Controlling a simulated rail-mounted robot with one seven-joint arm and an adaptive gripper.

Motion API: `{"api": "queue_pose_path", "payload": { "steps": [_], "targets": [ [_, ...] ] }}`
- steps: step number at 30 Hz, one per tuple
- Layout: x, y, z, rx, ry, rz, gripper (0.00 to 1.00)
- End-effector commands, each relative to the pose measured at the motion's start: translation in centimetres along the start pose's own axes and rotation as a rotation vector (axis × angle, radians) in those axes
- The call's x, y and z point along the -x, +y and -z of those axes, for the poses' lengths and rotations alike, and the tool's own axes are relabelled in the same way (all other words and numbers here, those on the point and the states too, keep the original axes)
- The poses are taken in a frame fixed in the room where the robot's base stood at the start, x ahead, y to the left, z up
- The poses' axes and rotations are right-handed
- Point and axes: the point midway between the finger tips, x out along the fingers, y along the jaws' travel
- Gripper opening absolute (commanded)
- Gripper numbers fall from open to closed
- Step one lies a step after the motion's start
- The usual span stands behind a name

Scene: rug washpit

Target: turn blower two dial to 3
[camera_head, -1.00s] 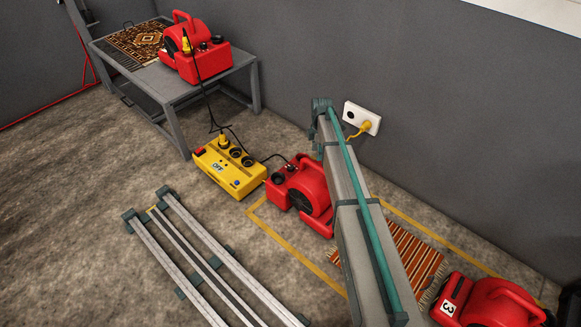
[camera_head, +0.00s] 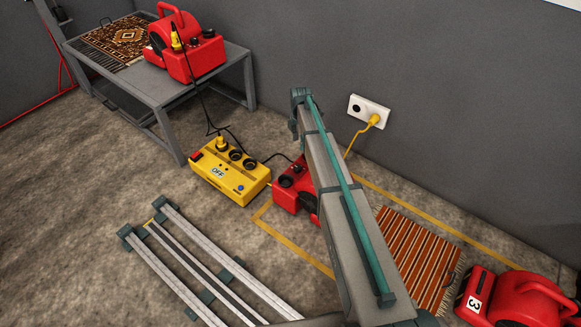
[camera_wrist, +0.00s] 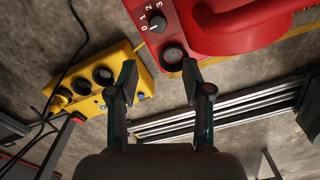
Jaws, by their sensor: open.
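The middle red blower (camera_head: 286,190) stands on the floor, partly hidden behind my arm in the head view. In the wrist view a red blower (camera_wrist: 225,30) fills the top, with a small black dial (camera_wrist: 157,25) beside white numbers 0 to 3. A round black socket (camera_wrist: 173,53) is below the dial. My gripper (camera_wrist: 159,72) is open and empty, its fingers apart below the dial and socket, not visibly touching the blower. No number two label shows. The gripper does not show in the head view.
A yellow power box (camera_head: 232,172) marked OFF stands left of the middle blower. Another red blower (camera_head: 190,50) sits on the grey table (camera_head: 165,92). A blower labelled 3 (camera_head: 520,297) is at lower right. A striped rug (camera_head: 425,250) and metal rails (camera_head: 195,265) lie on the floor.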

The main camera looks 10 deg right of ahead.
Motion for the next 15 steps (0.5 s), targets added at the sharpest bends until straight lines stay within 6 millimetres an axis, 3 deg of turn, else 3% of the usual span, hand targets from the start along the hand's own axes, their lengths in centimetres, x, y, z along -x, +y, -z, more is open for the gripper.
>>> {"api": "queue_pose_path", "payload": {
  "steps": [1,6,15],
  "targets": [
    [-1.5,0.0,0.0,-0.001,0.000,0.000,0.49],
    [-4.0,0.0,0.0,-0.001,0.000,0.000,0.49],
    [-6.5,0.0,0.0,-0.001,0.000,0.000,0.49]
  ]
}}
